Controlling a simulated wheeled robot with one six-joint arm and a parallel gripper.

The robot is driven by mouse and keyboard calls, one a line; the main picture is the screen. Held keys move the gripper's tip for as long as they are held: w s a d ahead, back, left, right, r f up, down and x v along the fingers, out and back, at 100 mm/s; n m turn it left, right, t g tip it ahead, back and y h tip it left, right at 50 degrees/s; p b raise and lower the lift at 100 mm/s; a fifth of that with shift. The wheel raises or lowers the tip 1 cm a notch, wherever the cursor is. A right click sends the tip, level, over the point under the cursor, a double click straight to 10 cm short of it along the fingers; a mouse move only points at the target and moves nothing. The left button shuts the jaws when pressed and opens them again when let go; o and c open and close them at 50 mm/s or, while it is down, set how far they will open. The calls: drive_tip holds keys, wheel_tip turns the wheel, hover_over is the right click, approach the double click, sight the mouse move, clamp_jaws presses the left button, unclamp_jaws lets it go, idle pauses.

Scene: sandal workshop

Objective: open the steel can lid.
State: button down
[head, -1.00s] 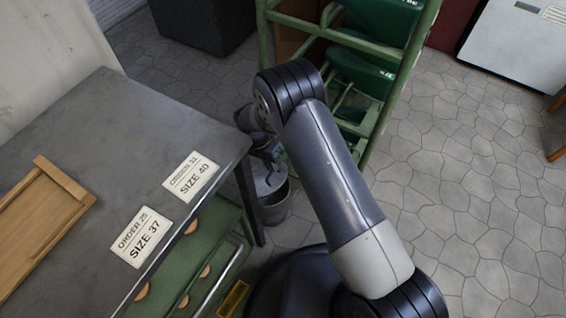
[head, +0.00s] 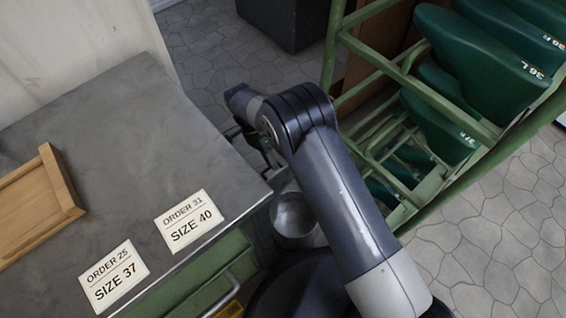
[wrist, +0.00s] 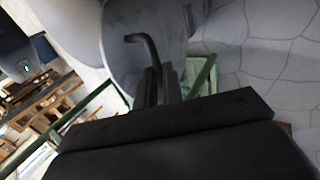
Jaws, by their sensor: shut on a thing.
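The steel can (head: 295,222) stands on the floor by the table's right corner, partly behind my arm. Its mouth looks open, with its round inside showing in the head view. The wrist view shows my gripper (wrist: 160,82) shut on a dark bent handle (wrist: 146,48). Behind the handle is a smooth, rounded grey surface, which looks like the lid (wrist: 122,62). In the head view, my arm hides most of the lid and my fingertips, so I cannot tell exactly how the lid sits against the can's rim.
The grey table (head: 110,130) is at left, with a wooden tray (head: 62,185) and two order cards. Green drawers (head: 215,275) are below it. A green rack (head: 385,75) with green shoe lasts stands at right, close to my arm. Open tiled floor lies at far right.

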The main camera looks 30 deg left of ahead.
drive_tip(key=shift+w+a+f+b, duration=0.15)
drive_tip(key=shift+a+f+b, duration=0.2)
drive_tip(key=shift+a+f, duration=0.15)
drive_tip(key=shift+w+a+f+b, duration=0.15)
drive_tip(key=shift+a+f+b, duration=0.2)
drive_tip(key=shift+a, duration=0.15)
drive_tip(key=c, duration=1.8)
unclamp_jaws()
drive_tip(key=shift+w, duration=0.1)
drive_tip(key=shift+o, duration=1.4)
drive_tip(key=shift+r, duration=0.15)
drive_tip(key=shift+a, duration=0.1)
drive_tip(key=p+v, duration=0.6)
drive_tip(key=v, duration=0.4)
drive_tip(key=shift+a+r+p, duration=0.2)
drive_tip(key=shift+r+p, duration=0.1)
drive_tip(key=shift+p, duration=0.1)
